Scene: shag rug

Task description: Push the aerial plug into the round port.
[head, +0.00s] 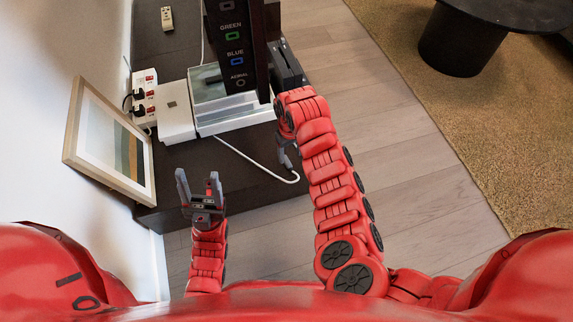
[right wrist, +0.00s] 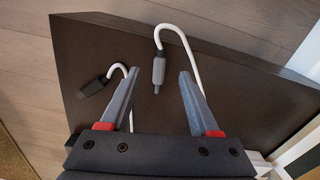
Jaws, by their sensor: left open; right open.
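The round aerial port (head: 240,82) is at the bottom of the dark upright panel (head: 222,20), under the green and blue ports. In the right wrist view a grey plug with a narrow tip (right wrist: 158,75), apparently the aerial plug, lies on the dark cabinet top on a white cable. My right gripper (right wrist: 158,78) is open above it, with the plug between the fingertips in the picture and no visible contact. In the head view my right gripper (head: 284,157) is mostly hidden behind its arm. My left gripper (head: 198,178) is open and empty near the cabinet's front edge.
A darker plug (right wrist: 95,85) on another white cable lies to the left. A picture frame (head: 112,142) leans at the wall beside a power strip (head: 144,95). A white box (head: 176,112) stands behind on the cabinet (head: 190,160). A remote (head: 167,18) lies far back.

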